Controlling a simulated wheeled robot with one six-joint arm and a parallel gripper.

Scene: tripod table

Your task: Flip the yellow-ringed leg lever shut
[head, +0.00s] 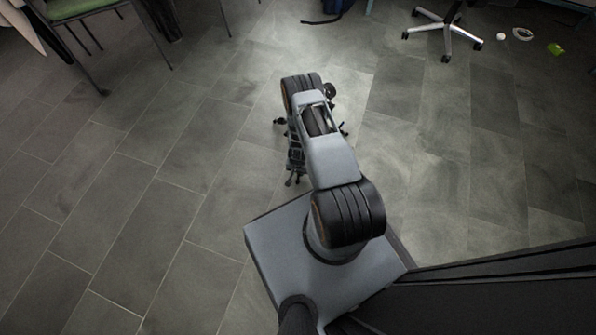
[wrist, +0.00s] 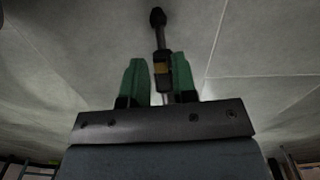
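In the wrist view, a dark tripod leg (wrist: 160,36) with a black rounded end runs down the picture toward my gripper. It carries a yellow ring (wrist: 161,68) with black parts around it; which of these is the lever, and how it stands, I cannot tell. My gripper (wrist: 159,75) has two green fingers standing apart, one on each side of the ringed section in the picture. I see no clear contact, and the depth between them is hard to judge. In the head view, the black tripod (head: 292,160) is mostly hidden behind my arm, and the fingers are hidden.
Grey tiled floor (head: 130,190) lies open around the tripod. A wheeled chair base (head: 445,30) stands at the upper right, near a green item (head: 556,49) on the floor. A green-seated chair (head: 80,12) stands at the upper left.

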